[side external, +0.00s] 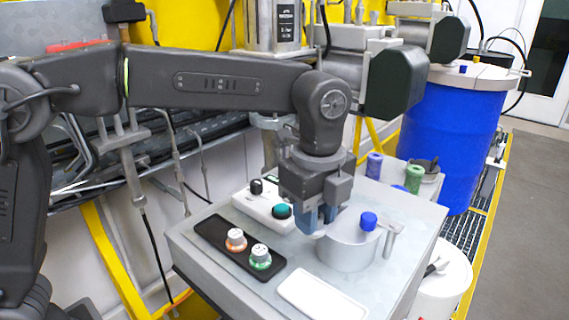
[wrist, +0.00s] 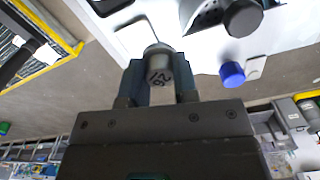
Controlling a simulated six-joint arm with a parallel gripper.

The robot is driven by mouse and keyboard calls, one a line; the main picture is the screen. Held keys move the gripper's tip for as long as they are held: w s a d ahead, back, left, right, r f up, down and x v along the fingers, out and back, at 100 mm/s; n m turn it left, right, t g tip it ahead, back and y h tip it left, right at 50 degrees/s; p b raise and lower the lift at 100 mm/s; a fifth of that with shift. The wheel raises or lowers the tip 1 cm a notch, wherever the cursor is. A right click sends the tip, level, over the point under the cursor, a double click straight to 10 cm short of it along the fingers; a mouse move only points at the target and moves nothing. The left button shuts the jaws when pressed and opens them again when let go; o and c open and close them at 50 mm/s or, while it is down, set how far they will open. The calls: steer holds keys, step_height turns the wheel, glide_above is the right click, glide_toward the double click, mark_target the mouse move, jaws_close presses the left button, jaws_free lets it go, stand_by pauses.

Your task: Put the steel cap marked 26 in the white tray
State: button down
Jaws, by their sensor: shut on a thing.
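The white tray (side external: 318,298) lies flat and empty near the front edge of the grey bench. My gripper (side external: 317,221) is above the bench, left of a round grey housing, behind the tray. In the wrist view my gripper (wrist: 160,88) is shut on a steel cap (wrist: 158,65), held between the two blue-grey fingers. Its face carries a dark mark that reads as 26 upside down. In the side view the fingers hide the cap.
A black tray (side external: 210,228) holds two steel caps, one with an orange ring (side external: 236,239) and one with a green ring (side external: 260,256). A white box with buttons (side external: 252,208) stands behind it. The round housing (side external: 348,250) with a blue knob (side external: 369,220) stands close to my gripper.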

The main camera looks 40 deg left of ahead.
glide_toward(321, 303)
steer(key=shift+m, duration=0.3)
steer(key=shift+f, duration=2.9)
steer(key=shift+f, duration=0.4)
steer(key=c, duration=0.8)
jaws_free()
steer(key=o, duration=0.3)
steer(key=shift+r, duration=0.2)
